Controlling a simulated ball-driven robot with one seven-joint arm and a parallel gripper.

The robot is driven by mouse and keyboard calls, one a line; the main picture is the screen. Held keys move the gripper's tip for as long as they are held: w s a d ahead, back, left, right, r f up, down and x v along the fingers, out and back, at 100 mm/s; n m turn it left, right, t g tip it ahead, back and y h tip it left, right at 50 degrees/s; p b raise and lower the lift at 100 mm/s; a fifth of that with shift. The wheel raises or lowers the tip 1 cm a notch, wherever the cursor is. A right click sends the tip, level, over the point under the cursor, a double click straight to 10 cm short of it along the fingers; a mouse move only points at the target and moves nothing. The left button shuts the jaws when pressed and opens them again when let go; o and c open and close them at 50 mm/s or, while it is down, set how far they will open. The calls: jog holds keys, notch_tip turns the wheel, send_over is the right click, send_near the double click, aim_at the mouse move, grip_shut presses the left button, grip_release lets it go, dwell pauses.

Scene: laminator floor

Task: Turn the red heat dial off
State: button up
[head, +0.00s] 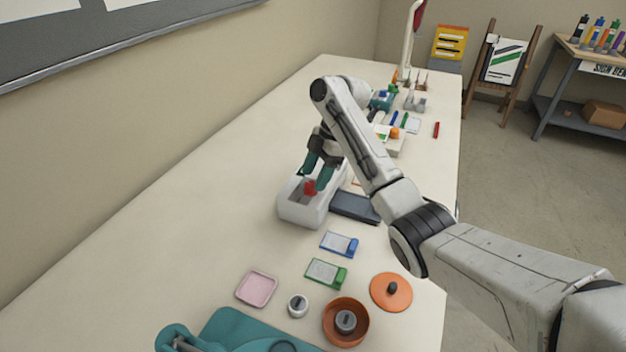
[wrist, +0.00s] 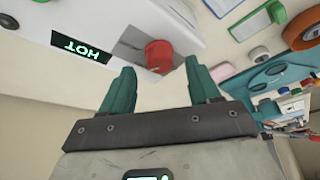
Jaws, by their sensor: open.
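The red heat dial (head: 310,187) sits on the white laminator (head: 292,208) on the long table. In the wrist view the dial (wrist: 158,56) is a red knob on a grey panel, beside a black display (wrist: 80,47) with green letters reading "HOT", upside down. My gripper (head: 315,170) is just above the dial in the head view. In the wrist view its two teal fingers (wrist: 160,80) are apart, with the dial near their tips and between them in the picture. I cannot tell whether a finger touches the dial.
A dark tray (head: 355,207) lies right of the laminator. Blue (head: 339,243) and green (head: 326,273) edged cards, a pink dish (head: 257,289), an orange bowl (head: 345,321) and an orange lid (head: 391,292) lie nearer. The table's left side is clear.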

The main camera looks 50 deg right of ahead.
jog(key=p+v, duration=0.3)
jog(key=v, duration=0.5)
jog(key=shift+r, duration=0.2)
jog(key=shift+d, duration=0.1)
